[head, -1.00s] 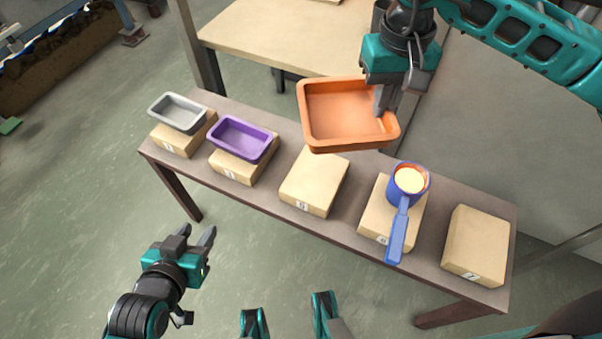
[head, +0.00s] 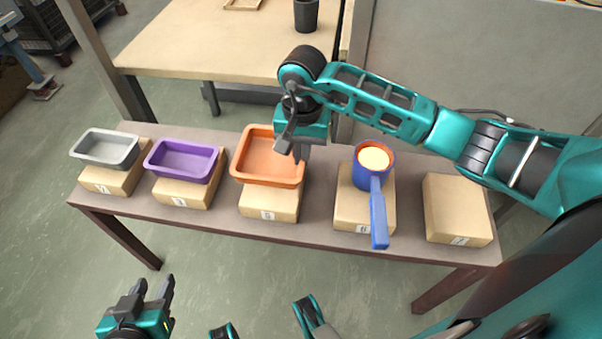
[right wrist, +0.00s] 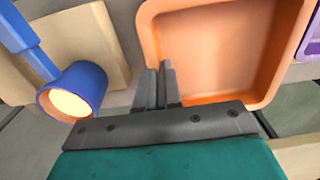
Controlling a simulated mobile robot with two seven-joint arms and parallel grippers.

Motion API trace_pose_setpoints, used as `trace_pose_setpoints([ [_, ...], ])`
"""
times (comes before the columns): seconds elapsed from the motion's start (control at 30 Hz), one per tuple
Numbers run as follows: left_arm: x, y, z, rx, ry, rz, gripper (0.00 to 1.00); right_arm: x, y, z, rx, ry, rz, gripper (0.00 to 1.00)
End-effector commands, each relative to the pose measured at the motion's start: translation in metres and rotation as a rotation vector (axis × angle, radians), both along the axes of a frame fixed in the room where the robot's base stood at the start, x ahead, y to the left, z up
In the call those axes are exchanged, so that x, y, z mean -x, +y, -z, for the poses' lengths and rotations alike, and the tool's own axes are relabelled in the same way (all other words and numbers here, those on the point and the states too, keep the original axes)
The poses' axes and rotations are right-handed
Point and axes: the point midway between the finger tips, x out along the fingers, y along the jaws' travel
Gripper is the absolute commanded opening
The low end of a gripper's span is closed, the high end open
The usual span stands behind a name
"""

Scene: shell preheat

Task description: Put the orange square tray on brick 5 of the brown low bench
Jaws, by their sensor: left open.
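The orange square tray (head: 262,150) is level in the head view, over the back part of brick 5 (head: 270,205), the middle brick on the brown low bench (head: 320,228). I cannot tell whether it touches the brick. My right gripper (head: 297,152) is shut on the tray's right wall; the right wrist view shows its fingers (right wrist: 158,85) close together at the rim of the tray (right wrist: 215,50). My left gripper (head: 154,290) is open and empty, in front of the bench at the lower left.
A grey tray (head: 106,148) and a purple tray (head: 182,160) sit on the bricks to the left. A blue pan (head: 361,170) with pale contents stands on brick 6 (head: 350,212), close to the right. Brick 7 (head: 456,210) is bare. A wooden table (head: 220,45) stands behind.

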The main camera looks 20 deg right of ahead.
Motion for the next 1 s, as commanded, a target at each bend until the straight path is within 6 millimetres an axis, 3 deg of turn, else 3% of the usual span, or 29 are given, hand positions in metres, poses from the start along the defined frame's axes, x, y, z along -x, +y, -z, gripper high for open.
trace_pose_setpoints([
  [0.27, 0.002, 0.0, 0.008, 0.0, 0.007, 0.0, 0.43, -0.001, 0.001, 0.024, -0.002, -0.002, 0.0, 0.0],
  [0.5, 0.002, -0.001, 0.015, 0.001, 0.013, 0.003, 0.43, 0.0, 0.001, 0.059, -0.003, -0.001, -0.001, 0.0],
  [0.9, -0.002, -0.003, 0.01, 0.003, -0.001, 0.008, 0.43, -0.001, 0.0, 0.064, -0.001, -0.004, -0.002, 0.0],
  [1.0, -0.003, -0.003, 0.008, 0.004, -0.002, 0.008, 0.43, 0.0, 0.0, 0.063, 0.0, -0.001, -0.002, 0.14],
])
